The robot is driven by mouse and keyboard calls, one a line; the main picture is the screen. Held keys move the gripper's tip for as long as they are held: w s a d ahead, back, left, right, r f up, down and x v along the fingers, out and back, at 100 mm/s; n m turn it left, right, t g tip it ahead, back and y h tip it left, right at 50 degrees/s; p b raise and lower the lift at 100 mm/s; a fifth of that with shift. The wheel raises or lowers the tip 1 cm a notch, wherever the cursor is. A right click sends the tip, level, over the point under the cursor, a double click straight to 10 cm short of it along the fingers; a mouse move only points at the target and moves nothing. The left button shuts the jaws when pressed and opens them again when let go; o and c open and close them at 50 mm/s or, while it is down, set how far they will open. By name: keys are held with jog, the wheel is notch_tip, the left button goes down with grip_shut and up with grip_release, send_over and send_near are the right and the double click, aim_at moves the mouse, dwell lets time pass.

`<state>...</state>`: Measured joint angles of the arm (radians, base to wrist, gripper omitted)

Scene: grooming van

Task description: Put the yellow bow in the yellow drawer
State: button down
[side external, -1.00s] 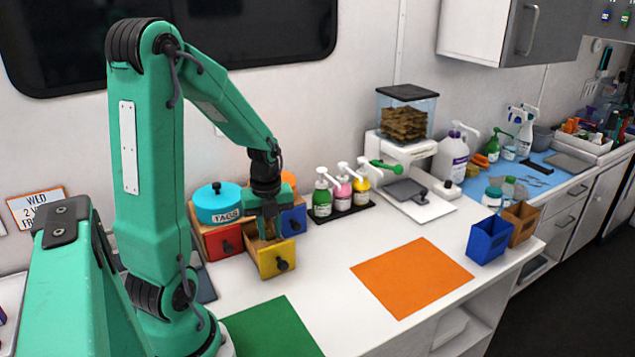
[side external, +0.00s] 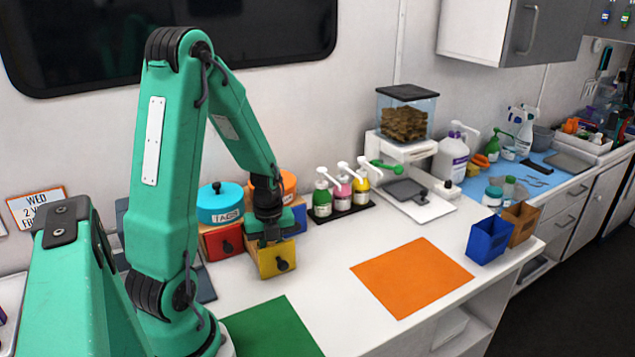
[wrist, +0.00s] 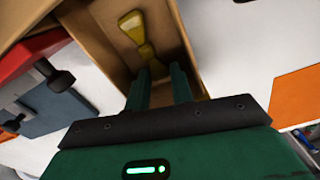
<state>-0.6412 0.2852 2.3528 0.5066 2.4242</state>
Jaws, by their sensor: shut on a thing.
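The yellow drawer (side external: 266,262) is pulled out of the small cabinet, with its dark knob towards the front. In the wrist view its wooden inside (wrist: 95,42) lies open below my gripper. The yellow bow (wrist: 131,27) is inside the drawer's walls, one loop beyond the fingertips and the other end between them. My gripper (wrist: 161,75) is shut on the bow's near end. In the side view my gripper (side external: 269,239) is low over the drawer, its fingers reaching in; it hides the bow there.
A red drawer (side external: 219,242) is left of the yellow one, and a blue drawer (side external: 299,216) shows behind at right. A teal tin (side external: 221,209) and an orange tin (side external: 288,184) stand on top. Pump bottles (side external: 342,190) stand to the right.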

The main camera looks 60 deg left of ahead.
jog(key=shift+f, duration=0.15)
jog(key=c, duration=1.5)
grip_release()
notch_tip(320, 180, up, 12)
